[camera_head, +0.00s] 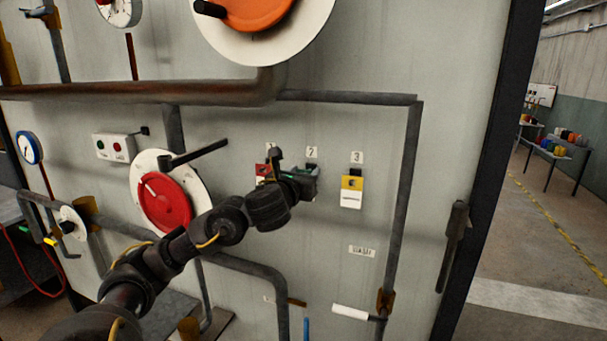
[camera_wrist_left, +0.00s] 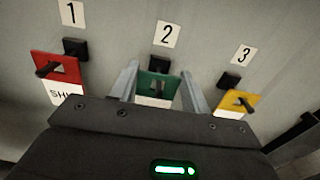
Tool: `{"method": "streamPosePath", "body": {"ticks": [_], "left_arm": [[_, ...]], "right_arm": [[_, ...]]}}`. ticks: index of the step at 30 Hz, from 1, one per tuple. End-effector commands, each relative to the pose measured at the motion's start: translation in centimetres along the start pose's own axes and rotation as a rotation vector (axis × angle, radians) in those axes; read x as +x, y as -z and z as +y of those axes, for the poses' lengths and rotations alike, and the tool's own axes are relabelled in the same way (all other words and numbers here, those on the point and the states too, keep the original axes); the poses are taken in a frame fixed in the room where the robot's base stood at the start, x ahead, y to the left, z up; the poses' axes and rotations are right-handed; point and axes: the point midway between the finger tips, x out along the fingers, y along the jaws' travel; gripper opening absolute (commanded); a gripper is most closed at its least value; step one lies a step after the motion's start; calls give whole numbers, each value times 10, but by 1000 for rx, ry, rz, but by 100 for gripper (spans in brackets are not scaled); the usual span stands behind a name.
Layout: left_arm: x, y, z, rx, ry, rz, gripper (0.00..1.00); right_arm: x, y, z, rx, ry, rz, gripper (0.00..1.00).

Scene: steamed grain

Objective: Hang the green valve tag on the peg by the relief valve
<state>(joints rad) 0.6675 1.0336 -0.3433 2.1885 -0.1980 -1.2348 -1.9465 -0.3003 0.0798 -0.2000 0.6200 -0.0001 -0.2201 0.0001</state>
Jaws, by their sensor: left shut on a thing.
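The green valve tag (camera_wrist_left: 146,81) is between the two fingers of my left gripper (camera_wrist_left: 158,92), which is shut on its side edges. The tag is at the black peg under the number 2 plate (camera_wrist_left: 167,34). A dark peg end shows in the tag's opening, much as on the neighbouring tags; how deep it sits I cannot tell. In the head view my left gripper (camera_head: 296,181) reaches the panel below the 2, with a little of the green tag (camera_head: 309,170) showing. The tag's lower part is hidden by the gripper body. My right gripper is out of view.
A red tag (camera_wrist_left: 41,64) hangs at peg 1, close on the left, and a yellow tag (camera_wrist_left: 250,98) at peg 3, on the right. A vertical pipe (camera_head: 405,190) runs right of the pegs. A red disc (camera_head: 163,208) with a black lever is to the left.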

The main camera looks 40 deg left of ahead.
Motion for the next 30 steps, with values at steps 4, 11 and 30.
{"method": "streamPosePath", "body": {"ticks": [4,11,30], "left_arm": [[0,0,0,0,0,0,24],[0,-4,0,1,0,0,24],[-7,-4,0,1,0,0,24]], "right_arm": [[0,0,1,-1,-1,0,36],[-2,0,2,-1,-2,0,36],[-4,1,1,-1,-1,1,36]]}}
